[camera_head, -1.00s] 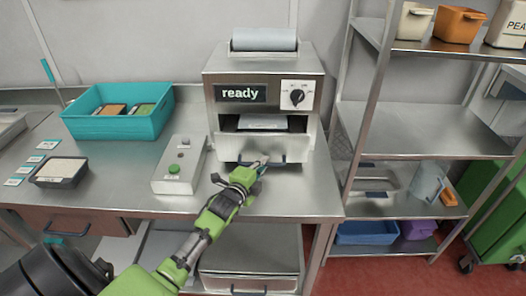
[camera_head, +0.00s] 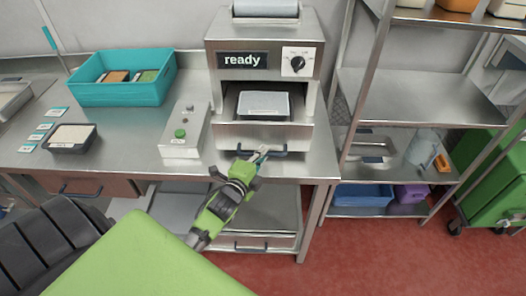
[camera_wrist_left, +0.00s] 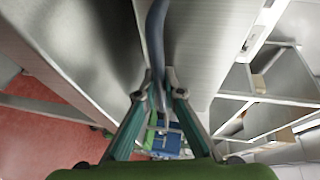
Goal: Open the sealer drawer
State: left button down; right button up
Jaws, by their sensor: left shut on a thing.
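The sealer (camera_head: 264,15) stands on the steel bench and its display reads "ready". Its drawer (camera_head: 285,136) is pulled out toward me, and a grey tray with a pale top (camera_head: 264,104) sits in it. My left gripper (camera_head: 262,155) is shut on the dark bar handle (camera_head: 278,154) at the drawer's front. In the left wrist view the handle (camera_wrist_left: 156,40) runs between the fingers of the left gripper (camera_wrist_left: 161,88). My right gripper is not in view.
A control box with a green button (camera_head: 181,133) stands left of the sealer. A teal bin (camera_head: 121,90) and a dark tray of pale contents (camera_head: 72,138) are further left. A metal shelf rack (camera_head: 420,106) stands close on the right. Red floor lies in front.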

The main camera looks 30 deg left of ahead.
pick_arm(q)
jog(key=c, duration=2.1)
grip_release()
jog(key=shift+c, duration=0.2)
jog(key=shift+s, duration=0.15)
jog(key=v, duration=1.1)
jog(key=shift+s, duration=0.3)
